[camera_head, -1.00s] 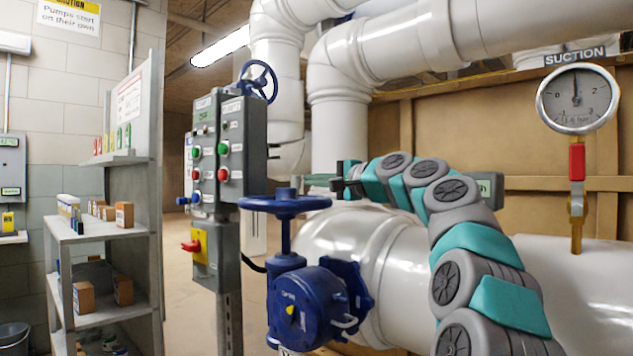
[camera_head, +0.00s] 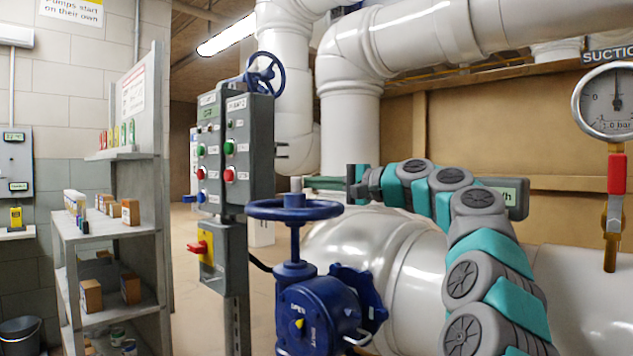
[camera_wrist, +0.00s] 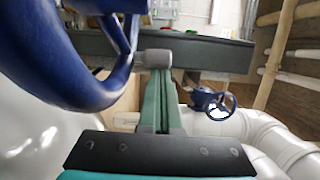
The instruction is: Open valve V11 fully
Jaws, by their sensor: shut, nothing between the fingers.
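A blue valve with a horizontal handwheel (camera_head: 293,209) stands at the lower centre of the head view, on a blue gearbox (camera_head: 318,312) with a yellow pointer. No V11 tag is readable. My gripper (camera_head: 300,184) is shut and empty, its green fingers pointing left, just above and apparently behind the wheel in that view. In the wrist view, the shut fingertips (camera_wrist: 153,63) are just right of a large blue wheel rim (camera_wrist: 75,80). I cannot tell whether they touch it. A second blue handwheel (camera_head: 265,73) is higher up, behind the control boxes.
Grey control boxes (camera_head: 236,148) with coloured buttons and a red-yellow switch (camera_head: 200,250) stand left of the valve. A big white pipe (camera_head: 360,245) runs behind it. A suction gauge (camera_head: 616,100) is at right, shelves (camera_head: 95,235) at left. Floor (camera_head: 185,270) between shelves and boxes is clear.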

